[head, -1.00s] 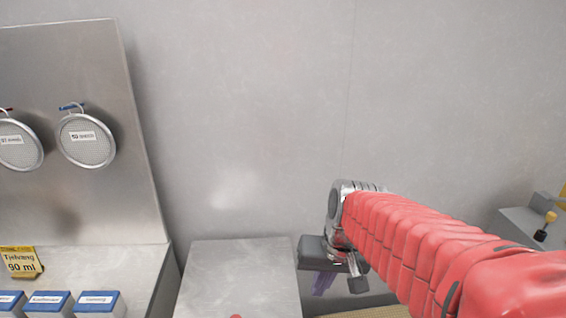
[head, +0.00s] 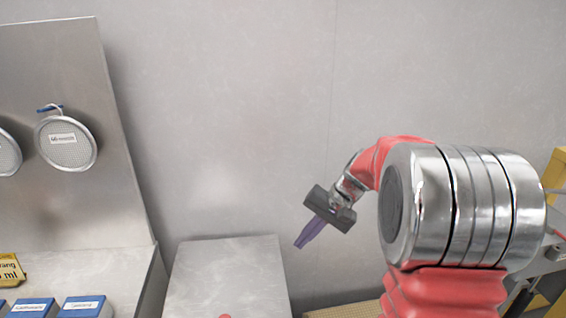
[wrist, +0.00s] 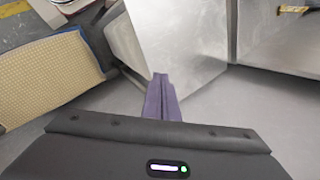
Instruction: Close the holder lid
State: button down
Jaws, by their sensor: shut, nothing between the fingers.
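My gripper (head: 300,243) hangs in the air in the head view, right of a low metal box (head: 228,272) with a flat top. Its purple fingers are together and point down and left, with nothing between them. In the wrist view the shut fingers (wrist: 160,78) show in front of the metal box (wrist: 165,40); I cannot tell the distance between them. I cannot make out a holder or its lid in either view.
A steel counter (head: 110,265) with an upright panel carries hanging round sieves (head: 66,143) and blue-and-white boxes (head: 84,306) at left. A beige textured surface (wrist: 45,80) lies left in the wrist view. A grey wall (head: 230,80) stands behind.

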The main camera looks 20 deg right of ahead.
jog(key=w+d+r+t+y, duration=0.2)
jog(key=w+d, duration=0.1)
jog(key=w, duration=0.3)
jog(key=w+d+r+m+t+y, duration=0.1)
jog(key=w+d+t+y, duration=0.1)
jog(key=w+d+y, duration=0.3)
jog(key=w+d+r+t, duration=0.2)
jog(key=w, duration=0.5)
notch_tip(320, 180, up, 8)
jog(key=d+n+t+y, duration=0.1)
jog(key=n+y, duration=0.1)
jog(key=shift+w+n+y, duration=0.3)
jog(key=shift+w+y, duration=0.1)
jog(key=shift+a+f, duration=0.1)
jog(key=shift+f, duration=0.05)
jog(key=x, duration=1)
jog(key=shift+s+a+f, duration=0.1)
jog(key=shift+s+a, duration=0.05)
jog(key=shift+s, duration=0.85)
jog(key=shift+s+a, duration=0.15)
jog(key=shift+s, duration=0.9)
